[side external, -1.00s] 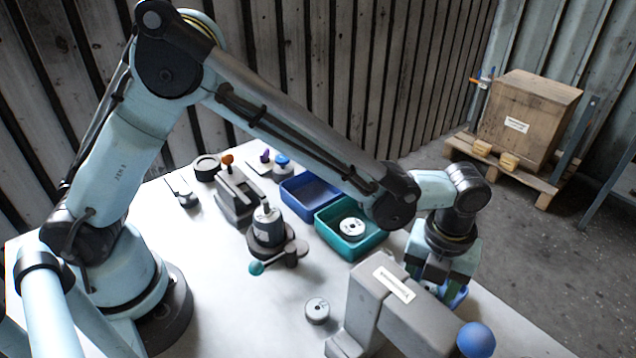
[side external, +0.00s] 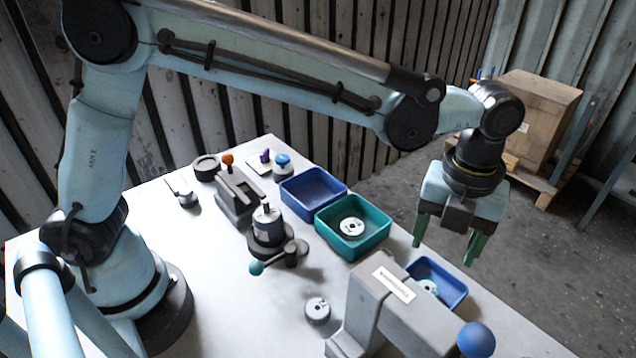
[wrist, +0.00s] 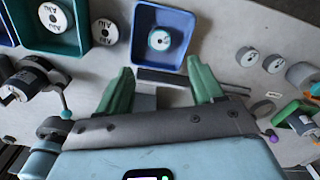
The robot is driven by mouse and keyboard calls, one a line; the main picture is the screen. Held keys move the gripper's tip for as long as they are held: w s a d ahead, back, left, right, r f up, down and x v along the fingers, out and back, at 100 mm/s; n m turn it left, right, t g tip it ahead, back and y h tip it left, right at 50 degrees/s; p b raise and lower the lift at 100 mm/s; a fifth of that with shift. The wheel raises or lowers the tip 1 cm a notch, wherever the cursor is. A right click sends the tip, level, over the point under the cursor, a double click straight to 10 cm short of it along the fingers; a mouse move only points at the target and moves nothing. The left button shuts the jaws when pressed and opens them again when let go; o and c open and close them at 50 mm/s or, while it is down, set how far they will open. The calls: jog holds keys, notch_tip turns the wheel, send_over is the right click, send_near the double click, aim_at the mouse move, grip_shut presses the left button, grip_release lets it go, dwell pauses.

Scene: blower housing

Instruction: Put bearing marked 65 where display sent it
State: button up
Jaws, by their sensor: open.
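My gripper (side external: 447,245) hangs open and empty above and behind the nearest blue tray (side external: 456,281). A pale ring-shaped bearing (side external: 428,287) lies in that tray, partly hidden by the grey machine. In the wrist view, the open fingers (wrist: 160,78) point toward the blue tray (wrist: 176,16) and its bearing (wrist: 160,40). Another bearing (side external: 351,227) lies in the green tray (side external: 373,245). Further bearings lie on the table, one beside the green tray (wrist: 104,31) and two at the right (wrist: 247,57). Their marks are too small to read surely. No legible display shows.
An empty blue tray (side external: 313,190) stands behind the green one. The grey machine with a blue ball (side external: 476,339) fills the front right. A round grey part (side external: 317,310) sits on the table, and a grey motor-like fixture (side external: 267,230) stands mid-table. The table's front left is clear.

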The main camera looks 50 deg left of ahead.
jog(key=s+a+r+n+t+h, duration=0.1)
jog(key=a+r+n+t, duration=0.15)
jog(key=a+n, duration=0.45)
jog(key=s+a+r+n+t, duration=0.1)
jog(key=a+r+n, duration=0.2)
jog(key=a+n, duration=0.5)
jog(key=s+a+f+n+t, duration=0.1)
jog(key=s+a+n+t, duration=0.1)
jog(key=a+n, duration=0.3)
jog(key=s+a+f+n+t+y, duration=0.1)
jog(key=s+a+n, duration=0.3)
jog(key=n, duration=0.7)
jog(key=shift+s+a+f+t, duration=0.3)
jog(key=shift+a+f+t, duration=0.1)
jog(key=shift+a, duration=0.6)
